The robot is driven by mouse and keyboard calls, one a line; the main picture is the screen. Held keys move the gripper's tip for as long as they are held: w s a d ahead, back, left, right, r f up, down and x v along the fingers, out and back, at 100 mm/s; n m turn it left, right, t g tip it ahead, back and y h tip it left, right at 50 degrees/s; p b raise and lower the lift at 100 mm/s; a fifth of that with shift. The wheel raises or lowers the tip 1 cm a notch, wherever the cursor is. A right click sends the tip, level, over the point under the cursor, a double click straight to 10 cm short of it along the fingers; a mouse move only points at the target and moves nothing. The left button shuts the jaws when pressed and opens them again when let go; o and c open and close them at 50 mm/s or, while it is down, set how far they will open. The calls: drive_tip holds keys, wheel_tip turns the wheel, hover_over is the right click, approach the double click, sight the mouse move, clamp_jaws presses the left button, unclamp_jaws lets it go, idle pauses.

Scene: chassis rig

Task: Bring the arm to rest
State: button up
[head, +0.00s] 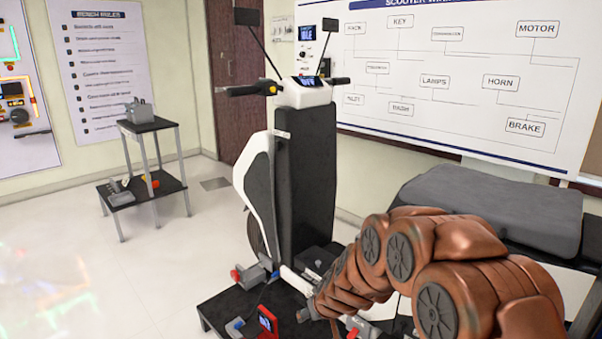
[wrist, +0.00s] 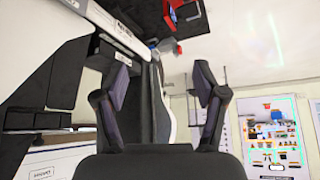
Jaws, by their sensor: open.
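My copper-coloured arm (head: 440,262) reaches in from the lower right of the head view, bent low towards the foot of a white and black scooter (head: 300,165). My gripper is not clearly visible there, as the arm hides it. In the wrist view my gripper (wrist: 160,78) is open, with its two dark fingers spread apart. I see nothing held between them. Behind the fingers are dark and white panels of the scooter, seen at a tilted, inverted angle.
The scooter stands on a black platform (head: 222,308) with red and blue clamps. A red device (head: 267,322) with a screen sits at the front. A small two-tier stand (head: 146,126) is at the left. Pale floor (head: 165,262) is clear at left.

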drive_tip(key=s+d+r+m+g+p, duration=0.1)
drive_tip(key=s+d+r+p, duration=0.3)
drive_tip(key=s+r, duration=0.4)
drive_tip(key=s+d+r+m+g+h+p, duration=0.1)
drive_tip(key=s+d+r+g+p, duration=0.3)
drive_tip(key=s+r, duration=0.5)
drive_tip(key=s+d+r+m+g+h+p, duration=0.1)
drive_tip(key=s+d+r, duration=0.5)
drive_tip(key=s, duration=1.8)
wheel_tip(320, 180, up, 3)
drive_tip(key=m+g+p, duration=0.1)
drive_tip(key=g+p, duration=0.1)
drive_tip(key=p, duration=0.1)
drive_tip(key=shift+s+d+f, duration=0.15)
drive_tip(key=shift+s+d, duration=0.05)
drive_tip(key=shift+s, duration=0.05)
